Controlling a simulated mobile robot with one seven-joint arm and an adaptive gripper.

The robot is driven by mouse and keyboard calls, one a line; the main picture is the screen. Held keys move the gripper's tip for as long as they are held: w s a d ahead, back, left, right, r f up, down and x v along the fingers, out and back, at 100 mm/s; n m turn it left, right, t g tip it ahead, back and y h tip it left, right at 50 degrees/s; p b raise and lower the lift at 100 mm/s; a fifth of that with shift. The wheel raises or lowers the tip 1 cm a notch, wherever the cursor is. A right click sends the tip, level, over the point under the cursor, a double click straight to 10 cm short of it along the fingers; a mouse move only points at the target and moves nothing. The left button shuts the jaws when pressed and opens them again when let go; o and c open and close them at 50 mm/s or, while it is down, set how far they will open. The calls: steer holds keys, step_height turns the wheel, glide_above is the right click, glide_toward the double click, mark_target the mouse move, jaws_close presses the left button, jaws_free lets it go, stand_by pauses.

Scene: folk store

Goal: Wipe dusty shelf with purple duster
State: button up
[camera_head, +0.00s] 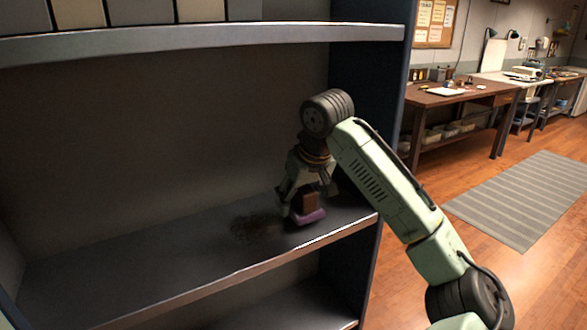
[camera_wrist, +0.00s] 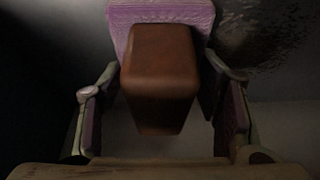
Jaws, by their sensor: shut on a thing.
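The purple duster (camera_head: 309,216) has a brown block handle and a purple pad. My gripper (camera_head: 308,196) is shut on the brown handle and holds the duster upright, pad down, at the right part of the dark shelf (camera_head: 120,270). The pad seems to rest on the shelf surface. A dark dust patch (camera_head: 257,228) lies on the shelf just left of the duster. In the wrist view the brown handle (camera_wrist: 160,75) sits between my fingers, the purple pad (camera_wrist: 160,12) shows beyond it, and speckled dust (camera_wrist: 265,35) shows at the upper right.
The shelf's right side panel (camera_head: 368,100) stands close to my gripper. An upper shelf board (camera_head: 200,40) with boxes on it is above. A lower board (camera_head: 290,308) lies beneath. The rest of the shelf, to the left, is empty. A wooden desk (camera_head: 450,98) stands far right.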

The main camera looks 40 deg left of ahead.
steer(key=shift+s+a+r, duration=0.1)
steer(key=shift+s+r, duration=0.05)
steer(key=shift+r, duration=0.3)
steer(key=shift+s+a+r, duration=0.1)
steer(key=shift+r, duration=0.35)
steer(key=shift+w+d+r, duration=0.1)
steer(key=shift+r, duration=2.05)
